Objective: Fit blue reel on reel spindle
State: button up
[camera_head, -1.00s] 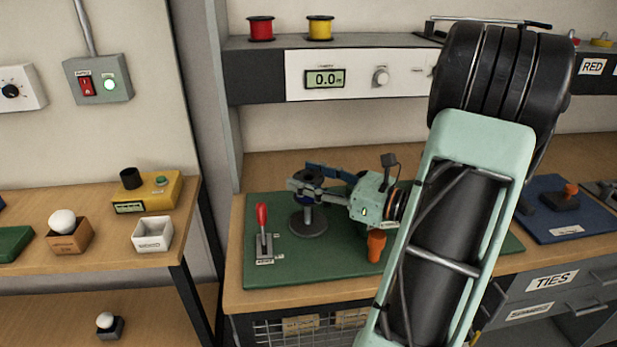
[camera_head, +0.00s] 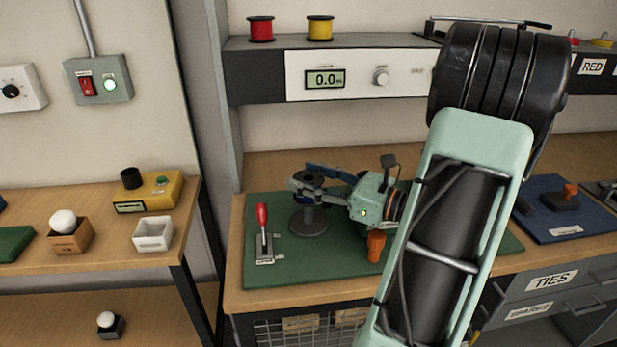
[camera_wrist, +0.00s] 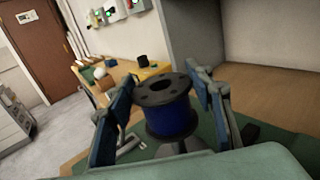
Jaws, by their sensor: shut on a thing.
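My gripper (camera_head: 309,183) is shut on the blue reel, its fingers on either side of it. In the wrist view the blue reel (camera_wrist: 172,119) has a blue body, dark flanges and a dark centre hole, and stands roughly upright between the blue-padded fingers (camera_wrist: 165,112). The grey reel spindle (camera_head: 309,221) stands on the green mat directly below the reel in the head view. Its base (camera_wrist: 185,147) shows under the reel in the wrist view. The spindle's upper part is hidden, so I cannot tell whether its tip is inside the reel's hole.
A red-handled lever (camera_head: 263,232) stands left of the spindle on the green mat (camera_head: 330,265). An orange-handled object (camera_head: 376,246) stands to the right, below my wrist. Red (camera_head: 261,29) and yellow (camera_head: 320,28) reels sit on the shelf above.

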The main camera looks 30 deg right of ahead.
jog(key=shift+f+b, duration=0.5)
jog(key=shift+f, duration=0.6)
jog(key=shift+c, duration=0.2)
dwell(1.2)
jog(key=shift+r, duration=0.1)
jog(key=shift+r+p, duration=1.05)
jog(key=shift+p, duration=0.05)
jog(key=shift+f+b, duration=0.75)
jog(key=shift+f, duration=0.9)
dwell(1.6)
jog(key=o, duration=1.6)
jog(key=shift+f, duration=0.1)
jog(key=shift+c, duration=0.2)
jog(key=c, duration=0.3)
